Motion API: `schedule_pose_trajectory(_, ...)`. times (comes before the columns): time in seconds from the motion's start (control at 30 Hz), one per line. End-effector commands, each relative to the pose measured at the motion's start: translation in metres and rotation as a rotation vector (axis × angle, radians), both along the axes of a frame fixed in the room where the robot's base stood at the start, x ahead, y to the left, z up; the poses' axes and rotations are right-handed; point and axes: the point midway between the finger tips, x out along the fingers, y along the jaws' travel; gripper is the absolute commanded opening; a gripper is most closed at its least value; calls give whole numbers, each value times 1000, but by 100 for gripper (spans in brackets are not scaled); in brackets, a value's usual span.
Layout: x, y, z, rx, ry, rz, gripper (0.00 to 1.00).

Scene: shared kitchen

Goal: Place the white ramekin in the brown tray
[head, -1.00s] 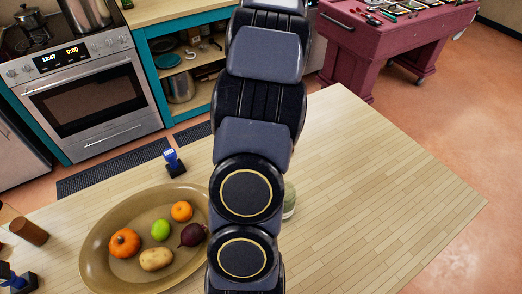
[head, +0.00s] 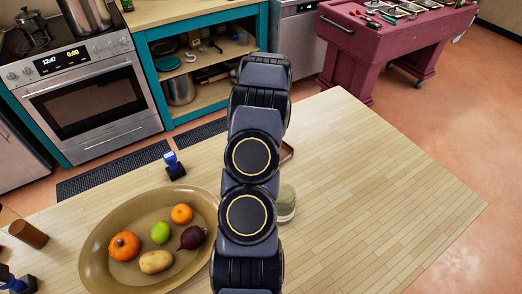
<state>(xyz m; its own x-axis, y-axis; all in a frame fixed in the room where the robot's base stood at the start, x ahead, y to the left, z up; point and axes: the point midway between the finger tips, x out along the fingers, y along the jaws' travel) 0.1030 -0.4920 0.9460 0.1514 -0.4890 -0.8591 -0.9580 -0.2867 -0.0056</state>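A round, pale greenish-white object (head: 286,203) stands on the wooden table just right of my arm, partly hidden by it. It may be the ramekin, but I cannot tell for sure. A thin brown edge or corner (head: 289,152) shows farther back beside my arm. It may be part of the brown tray, with the rest hidden behind the arm. My arm stretches across the middle of the head view, and my gripper is not visible, so I cannot tell what it holds.
A large tan oval dish (head: 95,245) holds a pumpkin, an orange, a lime, a potato and a beet. A blue-handled stamp (head: 173,165) stands behind it. A brown cylinder (head: 28,233) lies at the left. The table's right side (head: 390,190) is clear.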

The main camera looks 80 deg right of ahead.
Motion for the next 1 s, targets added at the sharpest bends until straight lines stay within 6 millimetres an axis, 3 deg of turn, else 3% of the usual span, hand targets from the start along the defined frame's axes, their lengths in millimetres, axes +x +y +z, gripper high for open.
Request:
schedule_pose_trajectory(0.1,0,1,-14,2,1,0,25)
schedule_pose_trajectory(0.43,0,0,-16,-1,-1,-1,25)
schedule_pose_trajectory(0.47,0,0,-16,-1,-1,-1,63)
schedule_pose_trajectory(0.5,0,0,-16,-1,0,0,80)
schedule_pose_trajectory(0.53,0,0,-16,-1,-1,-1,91)
schedule_pose_trajectory(1.0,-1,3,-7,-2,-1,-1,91)
